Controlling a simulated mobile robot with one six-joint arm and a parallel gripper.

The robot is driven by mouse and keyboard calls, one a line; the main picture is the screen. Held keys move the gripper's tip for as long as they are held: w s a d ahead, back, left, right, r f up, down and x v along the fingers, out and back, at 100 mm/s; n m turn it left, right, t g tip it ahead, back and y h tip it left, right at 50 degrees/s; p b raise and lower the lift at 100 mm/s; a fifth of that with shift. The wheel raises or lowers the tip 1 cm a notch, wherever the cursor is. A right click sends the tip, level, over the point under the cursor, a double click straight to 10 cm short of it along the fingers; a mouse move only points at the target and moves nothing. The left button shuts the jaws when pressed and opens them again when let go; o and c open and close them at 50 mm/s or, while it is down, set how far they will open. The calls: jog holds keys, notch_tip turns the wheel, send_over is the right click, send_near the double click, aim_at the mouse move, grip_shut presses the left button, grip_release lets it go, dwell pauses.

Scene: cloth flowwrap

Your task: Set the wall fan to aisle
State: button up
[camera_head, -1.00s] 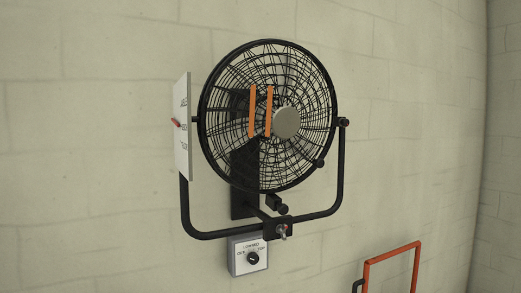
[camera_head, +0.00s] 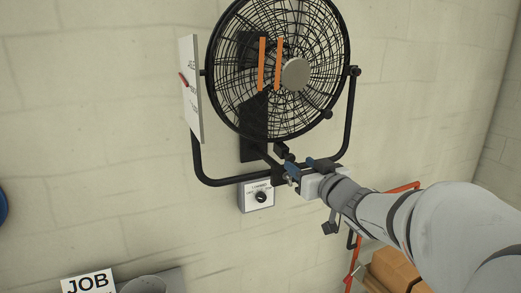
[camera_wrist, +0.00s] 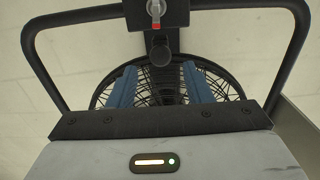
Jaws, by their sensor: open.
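The wall fan (camera_head: 295,74) is a black round cage with a grey hub and two orange strips, held in a black U-shaped yoke (camera_head: 351,112). A white plate (camera_head: 192,105) with small labels, too small to read surely, stands at its left with a red pointer (camera_head: 183,79). A small silver lever (camera_head: 290,180) sits on the yoke's bottom bracket; the lever shows a red end in the wrist view (camera_wrist: 155,12). My gripper (camera_head: 304,168) is open by the bracket, its blue fingers apart. In the wrist view the fingers (camera_wrist: 160,86) overlap the fan cage, with nothing seen held.
A control box (camera_head: 258,195) with a black knob is on the wall below the yoke. An orange-red frame (camera_head: 403,187) and brown boxes (camera_head: 395,269) are at lower right. A JOB sign (camera_head: 88,283) is at lower left.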

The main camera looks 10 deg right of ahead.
aim_at(292, 158)
jog(key=p+x, duration=0.1)
jog(key=x, duration=0.6)
jog(key=shift+w+a, duration=0.15)
jog(key=shift+w, duration=0.2)
grip_shut()
